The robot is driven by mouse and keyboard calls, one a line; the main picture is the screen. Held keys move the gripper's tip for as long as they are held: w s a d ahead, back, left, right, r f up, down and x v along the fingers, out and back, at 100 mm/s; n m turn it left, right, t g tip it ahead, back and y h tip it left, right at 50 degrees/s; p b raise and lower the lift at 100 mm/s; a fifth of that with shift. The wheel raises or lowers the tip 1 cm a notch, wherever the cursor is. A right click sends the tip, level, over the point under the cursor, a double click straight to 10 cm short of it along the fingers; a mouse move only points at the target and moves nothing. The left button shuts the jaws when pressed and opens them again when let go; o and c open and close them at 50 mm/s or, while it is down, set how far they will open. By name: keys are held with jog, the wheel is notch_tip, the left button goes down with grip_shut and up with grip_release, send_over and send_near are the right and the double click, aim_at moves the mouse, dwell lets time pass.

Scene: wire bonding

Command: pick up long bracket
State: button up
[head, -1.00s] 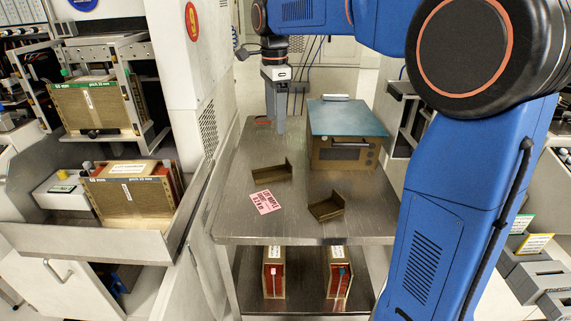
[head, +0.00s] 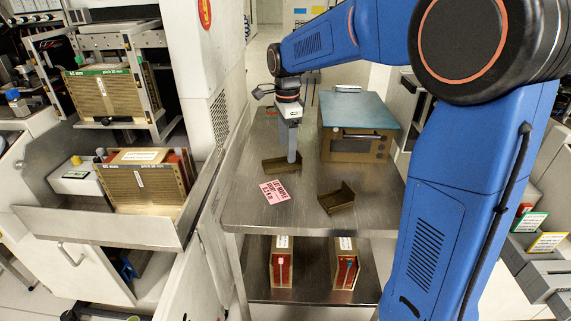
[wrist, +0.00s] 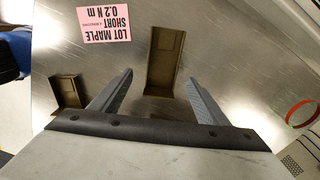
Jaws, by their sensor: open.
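Two brown metal brackets lie on the steel table. One bracket (head: 279,166) lies behind the pink label; in the wrist view it is the central bracket (wrist: 165,55) and looks the longer one. My gripper (head: 292,158) points down at the right end of the longer bracket. In the wrist view my gripper (wrist: 160,75) is open and empty, with the longer bracket in line with its gap. I cannot tell its height above the bracket.
The pink label (head: 274,191) lies in front of the longer bracket and reads "LOT MAPLE SHORT 0.2 N m". A teal-topped box (head: 357,149) stands at the table's back right. Two magazines (head: 282,263) stand on the lower shelf. The steel table (head: 245,212) is bare at front left.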

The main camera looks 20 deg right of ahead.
aim_at(287, 164)
jog(key=f, duration=0.4)
jog(key=shift+w+d+f, duration=0.1)
jog(key=shift+w+f, duration=0.1)
jog(key=shift+f, duration=0.2)
jog(key=shift+c, duration=0.6)
jog(key=c, duration=1.1)
